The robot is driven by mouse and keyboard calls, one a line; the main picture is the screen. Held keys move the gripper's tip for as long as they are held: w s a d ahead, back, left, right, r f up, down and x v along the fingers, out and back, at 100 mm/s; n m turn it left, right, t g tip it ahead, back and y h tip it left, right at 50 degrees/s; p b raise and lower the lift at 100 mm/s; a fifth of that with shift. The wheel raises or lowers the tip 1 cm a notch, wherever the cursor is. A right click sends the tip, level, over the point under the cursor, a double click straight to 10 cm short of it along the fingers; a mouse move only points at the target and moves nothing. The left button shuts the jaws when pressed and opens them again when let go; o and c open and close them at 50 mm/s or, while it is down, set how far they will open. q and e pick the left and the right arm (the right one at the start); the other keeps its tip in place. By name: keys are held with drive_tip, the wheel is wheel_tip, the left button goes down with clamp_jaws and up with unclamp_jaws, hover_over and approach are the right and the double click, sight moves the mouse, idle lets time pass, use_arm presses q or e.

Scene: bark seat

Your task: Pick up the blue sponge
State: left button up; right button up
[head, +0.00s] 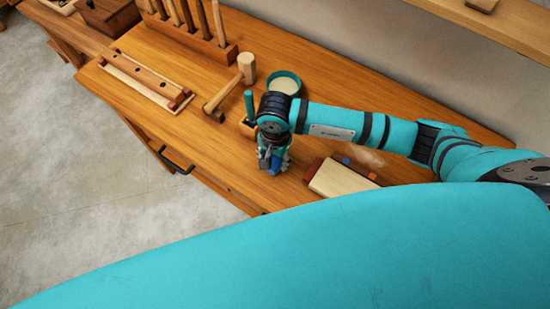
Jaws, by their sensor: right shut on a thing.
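My right gripper (272,158) points down over the front part of the wooden workbench (330,70). It is shut on the blue sponge (275,168), of which only a small blue part shows between and below the fingers. The rest of the sponge is hidden by the fingers. I cannot tell whether the sponge touches the bench top. My left gripper is not in view.
A pale wooden block (340,179) lies right of the gripper. A tool rack (218,50) and wooden fixture (145,80) are farther left.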

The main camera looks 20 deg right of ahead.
sight(274, 161)
drive_tip(key=shift+r, duration=0.2)
drive_tip(key=shift+r+b, duration=0.6)
drive_tip(key=shift+s+a+r+b, duration=0.15)
drive_tip(key=shift+s+r+b, duration=0.05)
drive_tip(key=shift+r+b, duration=0.2)
drive_tip(key=shift+s+a+r+b, duration=0.1)
drive_tip(key=shift+s+r+b, duration=0.15)
drive_tip(key=shift+r, duration=0.2)
drive_tip(key=s+a+r+b, duration=0.1)
drive_tip(key=s+a+b, duration=0.3)
drive_tip(key=s, duration=0.9)
drive_tip(key=shift+s+a+r+b, duration=0.2)
drive_tip(key=shift+a+r+b, duration=0.2)
drive_tip(key=shift+a, duration=1)
